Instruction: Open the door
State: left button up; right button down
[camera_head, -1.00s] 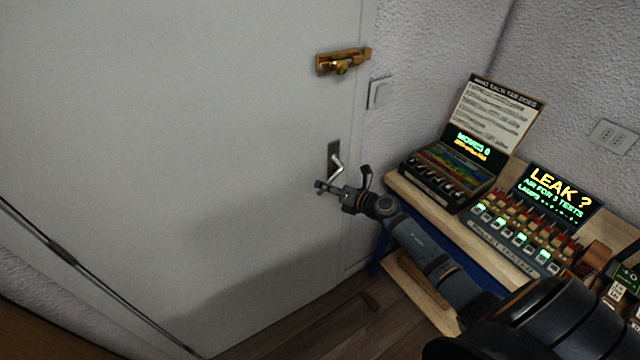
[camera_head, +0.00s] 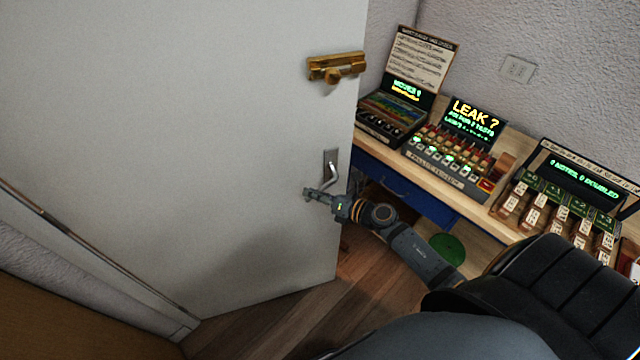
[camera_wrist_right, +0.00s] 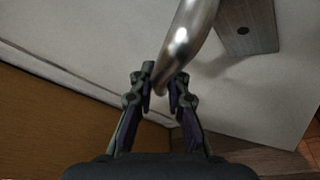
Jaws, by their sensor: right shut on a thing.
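The white door (camera_head: 200,120) fills the left of the head view and stands partly open, its free edge away from the wall. Its silver lever handle (camera_head: 331,172) sits on a metal plate near that edge. A brass bolt (camera_head: 337,67) is mounted higher up. My right gripper (camera_head: 308,193) is at the lever's end, shut on it. In the right wrist view the handle (camera_wrist_right: 187,40) runs down between the two fingers (camera_wrist_right: 163,92), with the handle plate (camera_wrist_right: 247,25) to the right. The left gripper is not in view.
A wooden bench (camera_head: 410,160) with a panel reading LEAK ? (camera_head: 470,120) and other lit boxes stands right of the door. A green disc (camera_head: 446,247) is below it. The wooden floor (camera_head: 270,325) before the door looks clear.

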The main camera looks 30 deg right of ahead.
jog(key=shift+w+d+f, duration=0.1)
jog(key=shift+w+f, duration=0.05)
jog(key=shift+w, duration=0.1)
jog(key=c, duration=1.3)
grip_release()
jog(key=shift+s+d, duration=0.1)
jog(key=shift+c, duration=0.2)
jog(key=v, duration=0.7)
jog(key=shift+s, duration=0.2)
jog(key=shift+d, duration=0.1)
jog(key=shift+c, duration=0.4)
